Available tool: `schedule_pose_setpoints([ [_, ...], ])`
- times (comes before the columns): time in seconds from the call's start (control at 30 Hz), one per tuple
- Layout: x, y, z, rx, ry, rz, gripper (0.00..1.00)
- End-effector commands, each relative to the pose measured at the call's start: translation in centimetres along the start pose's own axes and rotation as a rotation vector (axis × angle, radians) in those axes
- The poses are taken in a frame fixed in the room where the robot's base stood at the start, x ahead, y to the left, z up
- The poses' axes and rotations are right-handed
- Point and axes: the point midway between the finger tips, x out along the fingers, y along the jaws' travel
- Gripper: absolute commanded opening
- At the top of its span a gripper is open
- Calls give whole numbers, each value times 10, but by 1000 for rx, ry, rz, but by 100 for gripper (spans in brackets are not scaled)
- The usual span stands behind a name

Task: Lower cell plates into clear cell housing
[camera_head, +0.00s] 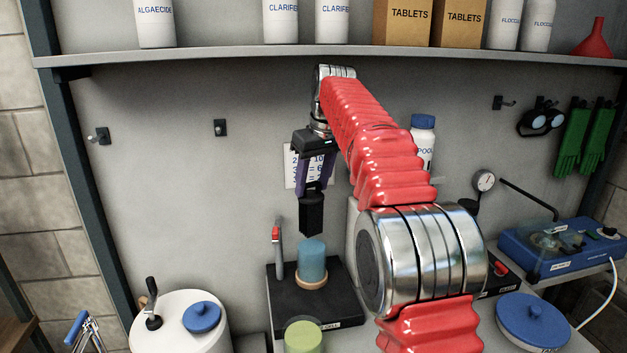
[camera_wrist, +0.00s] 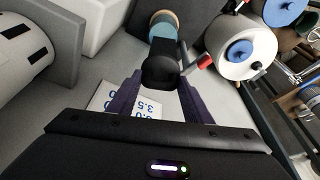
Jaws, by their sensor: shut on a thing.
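My gripper (camera_head: 312,188) points down in front of the back wall, its purple fingers shut on a black block-like piece, which I take as the cell plates (camera_head: 311,214). The piece also shows between the fingers in the wrist view (camera_wrist: 160,73); separate plates cannot be made out. Below it, the cell housing (camera_head: 312,262) is a translucent blue cylinder with a tan ring at its foot, upright on a black base (camera_head: 345,305). The plates hang above the housing, apart from it in the head view. In the wrist view the housing (camera_wrist: 163,27) is partly hidden behind the black piece.
A red-topped lever (camera_head: 277,238) stands left of the housing on the base. A green cylinder (camera_head: 304,337) is in front. A white drum (camera_head: 180,325) stands at left and a blue-lidded tub (camera_head: 533,322) at right. A printed card (camera_head: 296,166) hangs behind my gripper.

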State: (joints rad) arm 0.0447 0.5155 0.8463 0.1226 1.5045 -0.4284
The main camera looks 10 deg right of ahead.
Motion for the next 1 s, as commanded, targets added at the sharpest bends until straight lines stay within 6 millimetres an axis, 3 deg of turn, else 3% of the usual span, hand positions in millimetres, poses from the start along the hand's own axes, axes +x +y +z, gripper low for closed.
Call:
schedule_pose_setpoints([
  [1.0,55,-2,17,-2,0,-1,20],
])
